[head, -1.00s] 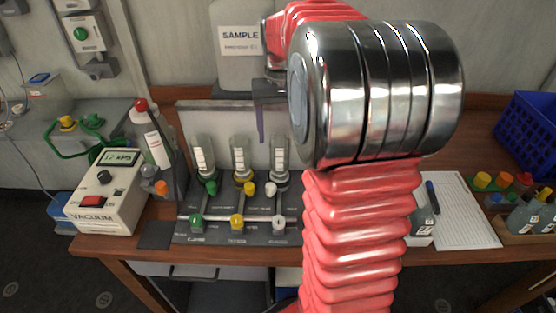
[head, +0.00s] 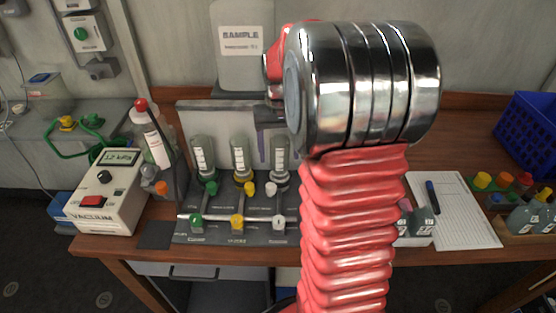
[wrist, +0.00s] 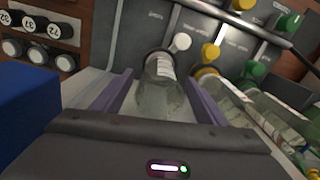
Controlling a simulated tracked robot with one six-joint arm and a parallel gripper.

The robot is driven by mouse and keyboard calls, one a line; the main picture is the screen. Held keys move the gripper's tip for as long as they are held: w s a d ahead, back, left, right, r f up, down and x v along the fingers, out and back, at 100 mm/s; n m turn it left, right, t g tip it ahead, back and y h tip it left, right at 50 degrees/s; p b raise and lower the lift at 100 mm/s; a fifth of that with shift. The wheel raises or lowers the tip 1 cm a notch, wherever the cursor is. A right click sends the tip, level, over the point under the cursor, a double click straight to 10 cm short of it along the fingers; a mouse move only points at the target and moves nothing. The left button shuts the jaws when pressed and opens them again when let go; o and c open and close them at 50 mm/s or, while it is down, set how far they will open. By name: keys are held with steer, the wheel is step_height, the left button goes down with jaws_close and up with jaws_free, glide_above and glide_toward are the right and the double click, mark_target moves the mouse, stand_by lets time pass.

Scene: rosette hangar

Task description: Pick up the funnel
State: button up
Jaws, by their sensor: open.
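Three clear cylindrical vessels stand in a dark rack, each with a white graduated label and a coloured valve: green (head: 203,157), yellow (head: 240,157) and white (head: 279,156). No cone-shaped funnel is plain to see; I cannot tell whether one of these vessels is the funnel. My gripper (wrist: 156,78) is open, with purple fingers. In the wrist view the white-valved vessel (wrist: 161,95) shows between the fingers, with no visible grip on it. The yellow-valved vessel (wrist: 222,97) lies just right of the fingers. In the head view my gripper is mostly hidden behind my silver wrist.
A vacuum box (head: 104,195) and a red-capped wash bottle (head: 150,140) stand left of the rack. On the right are a paper sheet (head: 455,215), small bottles (head: 424,221) and a blue crate (head: 530,135). A sample panel (head: 241,50) stands behind.

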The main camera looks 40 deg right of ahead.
steer(key=shift+f, duration=0.55)
steer(key=c, duration=1.2)
steer(key=shift+o, duration=0.2)
steer(key=shift+r, duration=0.15)
step_height(320, 180, up, 10)
stand_by(0.4)
